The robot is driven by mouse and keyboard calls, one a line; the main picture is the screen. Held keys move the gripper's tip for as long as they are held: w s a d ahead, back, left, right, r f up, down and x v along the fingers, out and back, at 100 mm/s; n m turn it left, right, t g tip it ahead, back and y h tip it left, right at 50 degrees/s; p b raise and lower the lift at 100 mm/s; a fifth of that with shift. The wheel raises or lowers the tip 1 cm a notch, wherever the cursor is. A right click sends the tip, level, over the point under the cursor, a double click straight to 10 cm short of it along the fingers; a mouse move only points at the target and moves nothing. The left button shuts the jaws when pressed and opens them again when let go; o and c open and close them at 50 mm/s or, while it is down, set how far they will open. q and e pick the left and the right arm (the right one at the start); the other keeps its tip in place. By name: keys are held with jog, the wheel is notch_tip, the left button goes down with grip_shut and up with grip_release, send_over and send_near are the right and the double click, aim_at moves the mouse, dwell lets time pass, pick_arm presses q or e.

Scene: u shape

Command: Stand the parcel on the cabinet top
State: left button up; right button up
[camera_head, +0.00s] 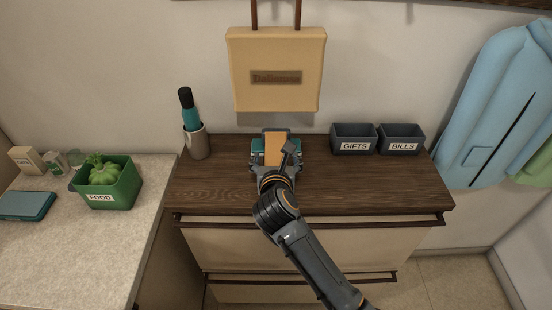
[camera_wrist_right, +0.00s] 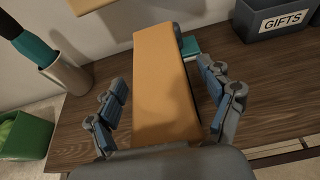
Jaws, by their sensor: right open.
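The parcel, an orange-tan box (camera_head: 275,146), is at the middle of the dark wooden cabinet top (camera_head: 225,185), toward the wall. In the right wrist view the parcel (camera_wrist_right: 160,85) rises between the fingers, its broad face toward me. My right gripper (camera_head: 276,157) is open around it; the wrist view shows the gripper (camera_wrist_right: 165,95) with a finger on each side and gaps to the parcel. The parcel's lower end is hidden by the gripper, so its contact with the top cannot be seen. My left gripper is not in view.
A teal object (camera_wrist_right: 191,47) shows behind the parcel. A cup with a teal bottle (camera_head: 198,143) stands left; GIFTS (camera_head: 354,146) and BILLS (camera_head: 401,147) bins stand right. A tan bag (camera_head: 277,95) hangs above. A green FOOD box (camera_head: 122,190) is on the left counter.

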jog(key=shift+s+r+p, duration=0.3)
jog(key=shift+s+p, duration=0.05)
jog(key=shift+s, duration=0.05)
jog(key=p+v, duration=0.4)
jog(key=v, duration=0.7)
jog(key=shift+p, duration=0.3)
jog(key=shift+s, duration=0.1)
